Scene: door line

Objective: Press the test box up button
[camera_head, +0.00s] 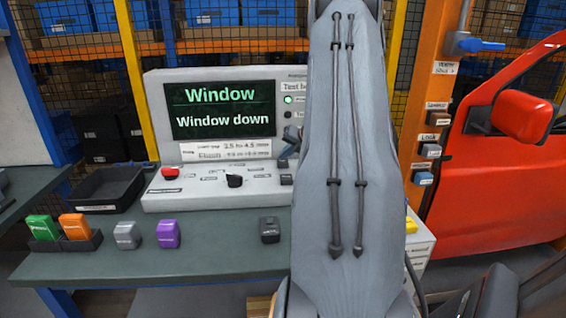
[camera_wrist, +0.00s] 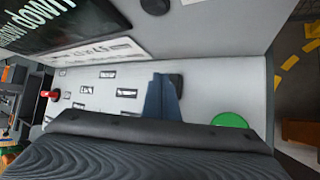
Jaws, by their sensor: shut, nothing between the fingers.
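The test box (camera_head: 155,128) stands on the bench. Its screen (camera_head: 222,108) reads "Window" and "Window down". A dark button (camera_head: 286,180) sits at the right of its sloped panel; I cannot read which button is up. My gripper (camera_head: 284,162) is shut and empty, its blue fingertips just above that part of the panel. In the wrist view the blue fingers (camera_wrist: 162,98) are close beside a dark button (camera_wrist: 177,80); I cannot tell whether they touch. A green button (camera_wrist: 230,120) is right of them. My arm hides the box's right side in the head view.
A red button (camera_head: 170,172) and a black knob (camera_head: 234,181) are on the panel. A black tray (camera_head: 104,188), coloured blocks and a small dark device (camera_head: 270,230) are on the bench. A red car door (camera_head: 500,180) and an orange post (camera_head: 437,80) stand at the right.

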